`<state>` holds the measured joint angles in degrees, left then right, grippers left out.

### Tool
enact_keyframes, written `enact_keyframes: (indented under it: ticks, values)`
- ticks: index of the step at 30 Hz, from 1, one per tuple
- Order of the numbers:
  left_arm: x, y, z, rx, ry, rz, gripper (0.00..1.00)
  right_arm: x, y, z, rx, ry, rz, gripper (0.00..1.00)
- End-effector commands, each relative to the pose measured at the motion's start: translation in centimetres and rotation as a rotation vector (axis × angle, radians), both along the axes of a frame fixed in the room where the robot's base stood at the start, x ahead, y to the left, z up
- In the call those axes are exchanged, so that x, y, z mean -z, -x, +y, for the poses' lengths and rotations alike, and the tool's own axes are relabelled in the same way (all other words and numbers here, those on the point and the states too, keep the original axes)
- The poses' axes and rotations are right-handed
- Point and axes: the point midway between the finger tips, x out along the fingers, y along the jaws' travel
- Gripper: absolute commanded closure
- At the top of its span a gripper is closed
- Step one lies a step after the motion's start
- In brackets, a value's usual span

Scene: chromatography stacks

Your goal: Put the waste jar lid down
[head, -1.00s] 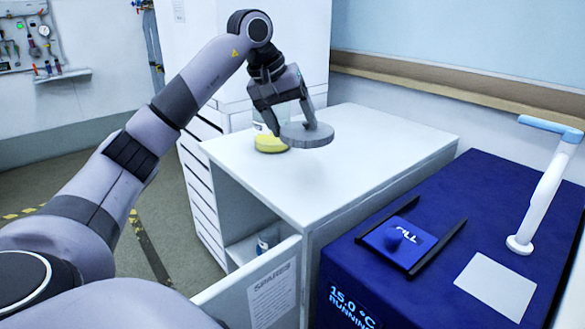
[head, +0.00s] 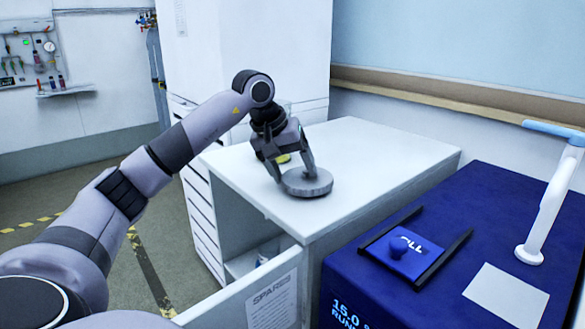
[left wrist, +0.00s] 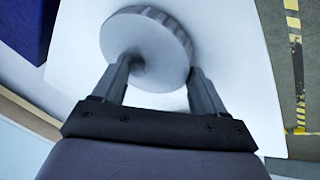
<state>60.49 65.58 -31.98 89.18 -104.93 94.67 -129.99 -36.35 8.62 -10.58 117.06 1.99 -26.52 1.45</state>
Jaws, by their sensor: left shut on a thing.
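The waste jar lid (head: 307,183) is a grey round disc with a ribbed rim. My left gripper (head: 293,177) is shut on it, with a finger on either side. The lid is low over the white cabinet top (head: 375,160), near its front edge; I cannot tell whether it touches. The left wrist view shows the lid (left wrist: 146,45) between the two fingers of my left gripper (left wrist: 160,78). My right gripper is not in view.
A blue machine (head: 350,265) with a small flap and a white post with a blue top (head: 545,190) stands at the right. An open cabinet door with a label (head: 272,303) is in front. The right part of the cabinet top is clear.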

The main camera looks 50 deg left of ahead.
Motion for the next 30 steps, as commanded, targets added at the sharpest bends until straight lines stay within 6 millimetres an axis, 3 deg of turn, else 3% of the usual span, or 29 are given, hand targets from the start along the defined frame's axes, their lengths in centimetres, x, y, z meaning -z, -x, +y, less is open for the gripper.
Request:
enact_keyframes:
  ticks: [11, 12, 14, 15, 30]
  values:
    - [1.0, 0.0, 0.0, 0.000, 0.000, 0.001, 0.57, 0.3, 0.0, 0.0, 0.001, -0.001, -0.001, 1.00]
    - [1.1, 0.0, 0.0, 0.000, 0.000, 0.003, 0.25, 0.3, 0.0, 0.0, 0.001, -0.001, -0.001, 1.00]
    - [1.1, 0.0, 0.0, 0.000, 0.000, 0.005, 0.05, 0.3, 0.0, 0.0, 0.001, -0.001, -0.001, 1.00]
    - [1.2, 0.1, 0.0, 0.000, -0.001, 0.007, 0.03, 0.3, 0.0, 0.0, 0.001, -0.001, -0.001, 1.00]
    - [1.0, 0.2, 0.2, -0.007, -0.004, 0.017, 0.03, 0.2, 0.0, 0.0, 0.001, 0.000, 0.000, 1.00]
